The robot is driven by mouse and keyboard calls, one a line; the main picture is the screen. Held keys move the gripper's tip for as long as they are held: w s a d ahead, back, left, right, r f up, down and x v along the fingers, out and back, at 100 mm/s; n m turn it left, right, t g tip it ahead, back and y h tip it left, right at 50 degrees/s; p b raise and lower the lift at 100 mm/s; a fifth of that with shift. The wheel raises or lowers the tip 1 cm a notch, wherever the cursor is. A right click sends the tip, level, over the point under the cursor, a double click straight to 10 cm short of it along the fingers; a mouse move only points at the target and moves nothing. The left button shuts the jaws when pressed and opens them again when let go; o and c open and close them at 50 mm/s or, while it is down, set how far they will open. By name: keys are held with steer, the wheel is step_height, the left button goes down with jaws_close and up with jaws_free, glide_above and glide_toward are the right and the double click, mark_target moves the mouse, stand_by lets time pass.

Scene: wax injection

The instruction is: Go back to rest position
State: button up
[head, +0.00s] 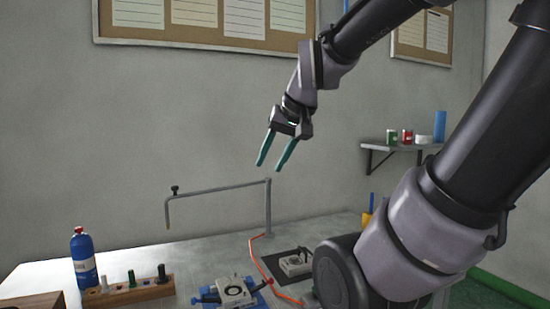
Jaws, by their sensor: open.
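My gripper (275,151) is open and empty, with its two green fingers pointing down and to the left. It hangs in the air well above the table (140,262), in front of the grey wall. My arm comes in from the right side and crosses the upper right of the head view. Nothing touches the fingers.
A metal stand (268,205) with a long side arm rises from the table below my gripper. A blue bottle (84,262), a wooden holder (128,293), a clamped mold (234,291) and an orange hose (258,262) are on the table. A wall shelf (402,147) holds cans at right.

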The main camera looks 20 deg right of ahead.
steer(key=shift+s+a+r+m, duration=0.15)
steer(key=shift+s+r, duration=0.05)
steer(key=shift+s, duration=0.55)
steer(key=shift+s+a+r+m, duration=0.15)
steer(key=shift+s+r, duration=0.05)
steer(key=shift+s, duration=0.5)
